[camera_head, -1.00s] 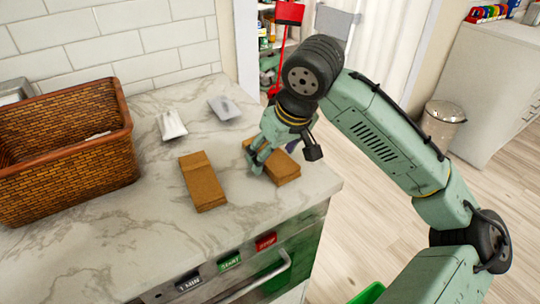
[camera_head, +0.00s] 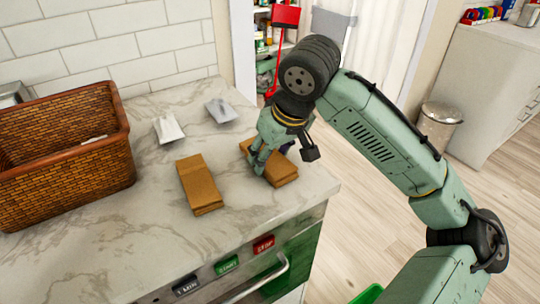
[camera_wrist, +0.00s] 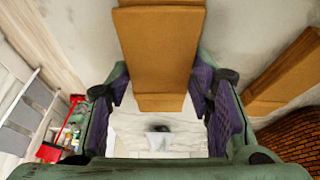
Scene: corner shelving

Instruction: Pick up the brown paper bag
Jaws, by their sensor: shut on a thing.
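A brown paper bag (camera_head: 280,171) lies flat on the marble counter near its right front corner. My gripper (camera_head: 262,163) reaches down over its left part, with the fingers at its sides. In the wrist view the bag (camera_wrist: 160,60) runs between the two purple-padded fingers, which are shut on it. I cannot see any clear gap beneath the bag. A second brown paper bag (camera_head: 200,184) lies on the counter to the left, apart from my gripper. It also shows at the right of the wrist view (camera_wrist: 282,76).
A brown wicker basket (camera_head: 65,160) stands at the left of the counter (camera_head: 120,235). Two small pale packets, one white (camera_head: 168,129) and one grey (camera_head: 221,110), lie behind the bags. A tiled wall closes the back. The counter's front left is clear.

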